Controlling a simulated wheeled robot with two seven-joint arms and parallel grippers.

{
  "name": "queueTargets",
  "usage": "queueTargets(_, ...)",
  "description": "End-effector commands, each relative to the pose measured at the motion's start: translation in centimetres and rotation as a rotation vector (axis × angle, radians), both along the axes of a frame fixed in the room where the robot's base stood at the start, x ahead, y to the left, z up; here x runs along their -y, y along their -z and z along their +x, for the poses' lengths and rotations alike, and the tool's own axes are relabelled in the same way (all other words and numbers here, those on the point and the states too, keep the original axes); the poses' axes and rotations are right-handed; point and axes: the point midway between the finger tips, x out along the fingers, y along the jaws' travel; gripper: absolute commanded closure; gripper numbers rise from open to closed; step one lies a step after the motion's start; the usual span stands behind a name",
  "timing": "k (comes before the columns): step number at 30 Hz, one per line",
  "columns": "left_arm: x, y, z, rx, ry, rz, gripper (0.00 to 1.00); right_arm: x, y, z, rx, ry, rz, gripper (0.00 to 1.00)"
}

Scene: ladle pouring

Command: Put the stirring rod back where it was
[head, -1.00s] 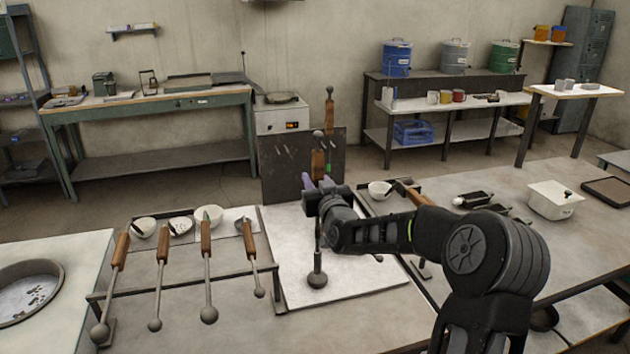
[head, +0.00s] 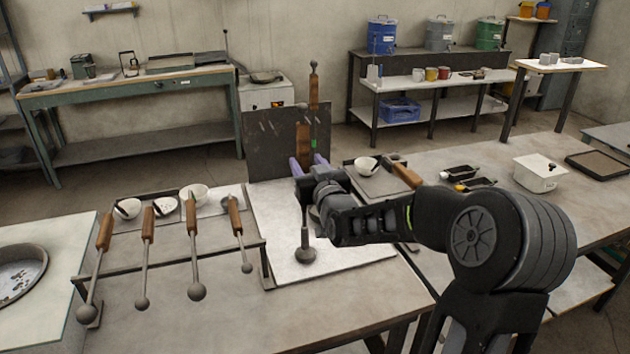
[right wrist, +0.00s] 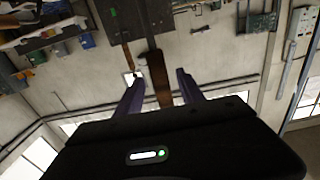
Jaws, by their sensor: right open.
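The stirring rod (head: 303,139) stands upright over the white board (head: 350,258), its wooden handle up and its round dark end (head: 305,254) down. I cannot tell whether that end touches the board. My right gripper (head: 308,162) is open, with its purple fingers on either side of the handle. In the right wrist view, the handle (right wrist: 162,80) lies between the spread fingers of the gripper (right wrist: 160,86), with a gap on each side. My gripper and wrist hide the middle of the rod in the head view. My left gripper is not in view.
Several ball-ended rods (head: 193,252) with wooden handles lean on a rack (head: 170,266) at the left. A dark upright panel (head: 262,135) stands behind the board, with another wooden-handled rod (head: 314,92) at it. White bowls (head: 367,165) stand nearby.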

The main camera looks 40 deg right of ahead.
Motion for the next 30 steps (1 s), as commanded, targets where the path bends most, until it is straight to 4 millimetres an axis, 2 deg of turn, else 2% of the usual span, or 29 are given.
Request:
queueTargets(4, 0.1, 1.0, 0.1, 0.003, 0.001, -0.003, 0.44, -0.9, 0.2, -2.8, 0.001, 0.001, -0.004, 0.55)
queueTargets(10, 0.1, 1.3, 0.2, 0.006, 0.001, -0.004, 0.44, -1.7, 0.1, -5.0, 0.0, 0.0, -0.002, 0.55)
queueTargets(30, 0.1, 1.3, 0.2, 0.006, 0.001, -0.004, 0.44, -1.8, 0.0, -5.4, 0.0, 0.0, 0.0, 0.55)
